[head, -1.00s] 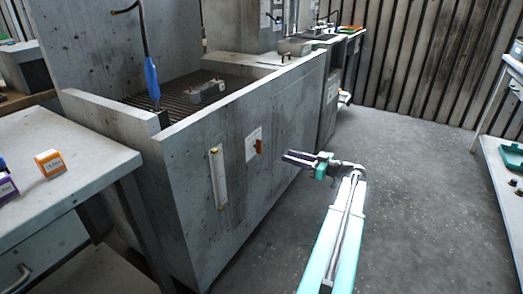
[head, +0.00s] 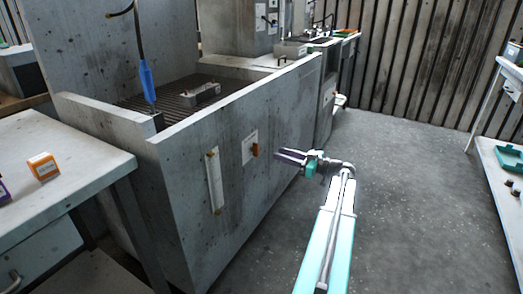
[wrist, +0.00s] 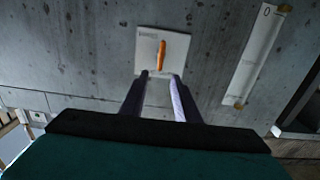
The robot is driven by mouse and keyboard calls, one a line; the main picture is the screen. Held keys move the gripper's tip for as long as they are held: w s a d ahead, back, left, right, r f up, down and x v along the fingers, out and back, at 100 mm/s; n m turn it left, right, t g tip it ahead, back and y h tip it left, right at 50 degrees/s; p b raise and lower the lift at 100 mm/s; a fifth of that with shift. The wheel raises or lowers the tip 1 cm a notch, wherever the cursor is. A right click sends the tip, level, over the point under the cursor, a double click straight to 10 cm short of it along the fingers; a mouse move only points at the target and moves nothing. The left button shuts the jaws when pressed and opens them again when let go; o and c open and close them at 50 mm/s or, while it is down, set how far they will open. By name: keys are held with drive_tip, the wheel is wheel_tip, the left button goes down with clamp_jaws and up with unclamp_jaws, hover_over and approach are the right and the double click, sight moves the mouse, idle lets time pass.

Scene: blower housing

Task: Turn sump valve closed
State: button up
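The sump valve's orange handle (head: 255,150) sits on a white plate (head: 249,144) on the front wall of the grey basin. In the wrist view the handle (wrist: 161,55) runs nearly upright in the picture, in the middle of the labelled plate (wrist: 147,43). My gripper (head: 277,155) is just right of the handle in the head view, pointing at the wall. In the wrist view its two dark fingers (wrist: 159,76) are apart and empty. The handle shows just beyond the fingertips, in line with the gap, with no contact visible.
A sight gauge (head: 214,180) is fixed on the wall left of the plate; it also shows in the wrist view (wrist: 253,55). A table (head: 75,170) with an orange box (head: 43,166) stands at the left. The floor (head: 400,200) at right is clear.

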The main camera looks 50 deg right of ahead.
sight(255, 150)
drive_tip(key=b+x, duration=0.1)
drive_tip(key=x, duration=0.8)
drive_tip(key=shift+w, duration=0.4)
clamp_jaws()
